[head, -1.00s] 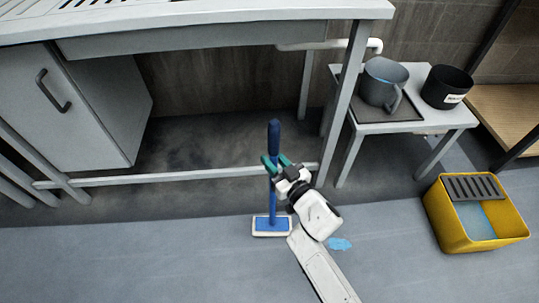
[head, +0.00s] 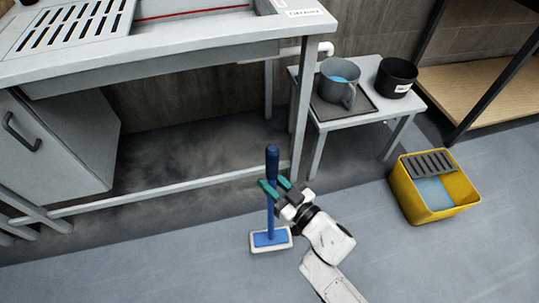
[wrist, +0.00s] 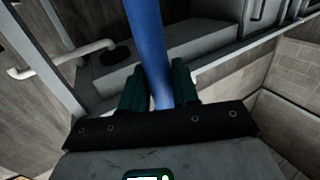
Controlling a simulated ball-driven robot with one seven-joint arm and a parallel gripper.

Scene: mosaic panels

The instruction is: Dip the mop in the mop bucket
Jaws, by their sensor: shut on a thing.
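The mop has a blue handle (head: 272,165) and a flat blue head with a white rim (head: 270,240). It stands upright, its head at or just above the floor; I cannot tell which. My gripper (head: 272,188), with green fingers, is shut on the handle. The blue handle also shows between the fingers in the wrist view (wrist: 148,45). The mop bucket (head: 408,199) is yellow, with blue water (head: 434,194) and a grey slotted wringer (head: 431,163) at its back. It stands on the floor to the right, well apart from the mop.
A grey sink table (head: 180,65) with legs and a low bar (head: 160,195) stands behind the mop. A small table (head: 375,120) holds a grey jug (head: 338,78) and a black pot (head: 395,74). Floor between mop and bucket looks clear. A wooden shelf (head: 490,92) is at back right.

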